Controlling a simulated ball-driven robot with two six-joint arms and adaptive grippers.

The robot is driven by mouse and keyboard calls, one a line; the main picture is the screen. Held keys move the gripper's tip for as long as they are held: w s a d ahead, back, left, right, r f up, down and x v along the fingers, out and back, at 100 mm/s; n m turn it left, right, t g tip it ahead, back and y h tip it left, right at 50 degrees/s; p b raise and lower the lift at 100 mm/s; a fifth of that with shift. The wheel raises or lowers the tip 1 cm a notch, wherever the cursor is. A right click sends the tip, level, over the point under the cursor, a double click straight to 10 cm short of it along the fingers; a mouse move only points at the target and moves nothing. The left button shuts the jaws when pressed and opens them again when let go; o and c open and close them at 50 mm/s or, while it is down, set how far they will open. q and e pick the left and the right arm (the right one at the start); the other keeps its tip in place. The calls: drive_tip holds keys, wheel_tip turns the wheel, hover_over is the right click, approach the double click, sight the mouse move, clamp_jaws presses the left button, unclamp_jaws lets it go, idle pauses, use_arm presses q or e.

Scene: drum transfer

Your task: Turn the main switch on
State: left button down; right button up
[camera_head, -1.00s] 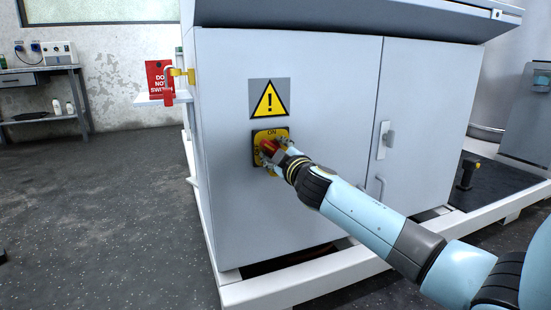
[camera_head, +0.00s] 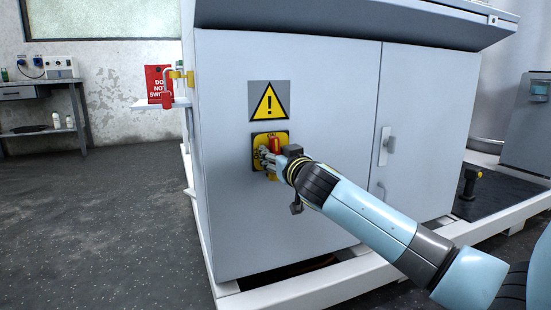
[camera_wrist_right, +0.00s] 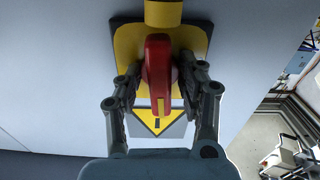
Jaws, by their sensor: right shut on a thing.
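The main switch is a red handle (camera_head: 275,145) on a yellow and black plate (camera_head: 284,134) on the grey cabinet front. The handle stands about upright. In the right wrist view its yellow-marked end (camera_wrist_right: 160,104) points toward the warning sign. My right gripper (camera_head: 268,158) is at the plate, with its fingers on either side of the handle. The right wrist view shows the same gripper (camera_wrist_right: 161,72) shut on the red handle (camera_wrist_right: 157,55). The gripper hides the lower part of the plate. My left gripper is not in view.
A yellow warning sign (camera_head: 269,101) is above the switch. A red tag (camera_head: 158,82) and a red padlock (camera_head: 167,98) are by the small shelf at the cabinet's left edge. A white base frame (camera_head: 300,288) runs along the floor. The floor at left is clear.

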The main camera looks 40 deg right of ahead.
drive_tip(key=shift+f+m, duration=0.1)
drive_tip(key=shift+m, duration=0.5)
drive_tip(key=o, duration=0.8)
drive_tip(key=v, duration=1.2)
